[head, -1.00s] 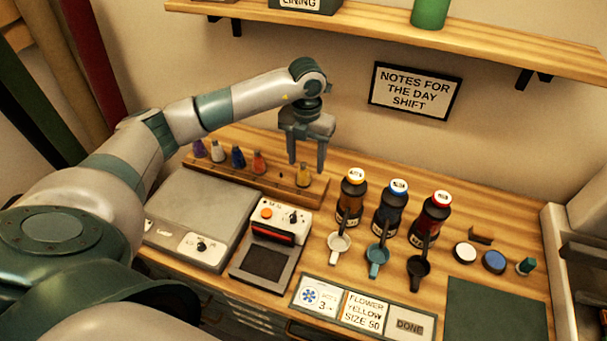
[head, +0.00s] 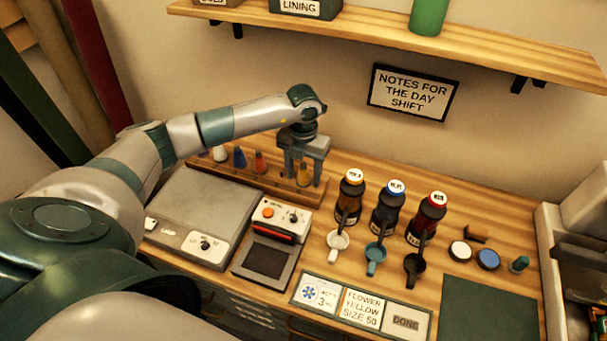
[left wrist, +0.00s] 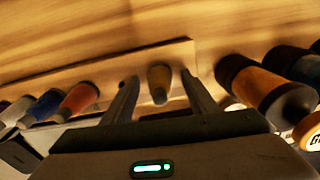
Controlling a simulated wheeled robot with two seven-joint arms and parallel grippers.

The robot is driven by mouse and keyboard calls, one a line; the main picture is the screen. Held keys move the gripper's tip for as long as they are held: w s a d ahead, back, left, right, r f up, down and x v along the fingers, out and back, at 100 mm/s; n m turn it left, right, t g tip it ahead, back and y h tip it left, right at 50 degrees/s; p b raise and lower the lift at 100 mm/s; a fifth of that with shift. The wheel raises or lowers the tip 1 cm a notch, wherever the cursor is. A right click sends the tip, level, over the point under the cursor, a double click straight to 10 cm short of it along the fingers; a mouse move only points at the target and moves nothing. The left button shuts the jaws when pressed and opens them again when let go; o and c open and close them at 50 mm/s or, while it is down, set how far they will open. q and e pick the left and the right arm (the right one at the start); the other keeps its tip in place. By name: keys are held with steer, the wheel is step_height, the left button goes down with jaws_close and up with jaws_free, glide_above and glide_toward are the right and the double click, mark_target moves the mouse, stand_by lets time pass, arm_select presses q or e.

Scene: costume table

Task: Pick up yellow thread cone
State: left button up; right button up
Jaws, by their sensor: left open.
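The yellow thread cone (head: 304,175) stands at the right end of the wooden thread rack (head: 262,184). My left gripper (head: 303,172) points down over it, with its fingers around the cone's sides. In the left wrist view the yellow cone (left wrist: 160,84) sits between the two open fingers of the left gripper (left wrist: 158,92), with a gap on each side. The right gripper is not in view.
Orange (head: 259,162) and blue (head: 239,157) cones stand farther left on the rack. Dark bottles with yellow (head: 350,196), blue (head: 387,207) and red (head: 427,217) caps stand to the right. A grey machine (head: 203,217) and a small device (head: 270,243) sit in front.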

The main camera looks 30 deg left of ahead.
arm_select(q)
steer(key=c, duration=1.1)
steer(key=shift+r, duration=0.1)
step_height(320, 180, up, 9)
steer(key=b, duration=0.3)
steer(key=shift+w, duration=0.1)
steer(key=shift+r, duration=0.45)
